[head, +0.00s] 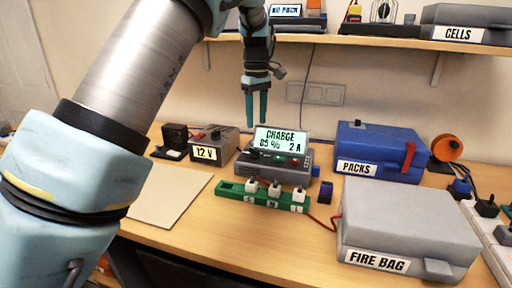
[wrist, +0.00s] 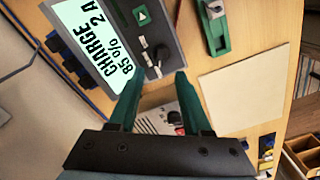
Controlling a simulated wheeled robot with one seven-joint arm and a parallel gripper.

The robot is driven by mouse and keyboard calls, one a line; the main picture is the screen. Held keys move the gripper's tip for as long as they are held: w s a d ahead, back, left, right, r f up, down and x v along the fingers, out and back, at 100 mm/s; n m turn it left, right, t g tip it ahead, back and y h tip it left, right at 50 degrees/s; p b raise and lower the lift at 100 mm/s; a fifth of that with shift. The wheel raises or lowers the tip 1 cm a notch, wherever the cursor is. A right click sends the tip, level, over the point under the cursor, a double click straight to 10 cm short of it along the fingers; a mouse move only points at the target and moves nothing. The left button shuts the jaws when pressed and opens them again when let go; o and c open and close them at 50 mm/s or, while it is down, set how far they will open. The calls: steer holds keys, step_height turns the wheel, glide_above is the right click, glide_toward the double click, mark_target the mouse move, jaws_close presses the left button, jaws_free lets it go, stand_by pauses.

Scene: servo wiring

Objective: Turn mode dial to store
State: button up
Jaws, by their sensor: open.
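The grey charger (head: 290,172) stands on the bench, its lit screen (head: 281,140) reading "CHARGE 85 % 2 A". In the wrist view, the screen (wrist: 92,38) is sideways at the upper left. I cannot read any dial labels. My gripper (head: 257,121) points down, open and empty, above the charger's left part. In the wrist view its fingertips (wrist: 159,76) are apart, near the panel's edge, touching no dial.
A green strip with white plugs (head: 262,194) lies in front of the charger. The 12 V box (head: 222,142) is to its left, the blue PACKS box (head: 381,145) to its right. The grey FIRE BAG box (head: 405,220) is front right. A beige mat (head: 165,198) lies clear at left.

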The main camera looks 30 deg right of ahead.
mark_target(256, 150)
step_height(256, 150, down, 10)
steer(key=shift+r+p, duration=0.15)
steer(key=shift+p, duration=0.95)
jaws_close()
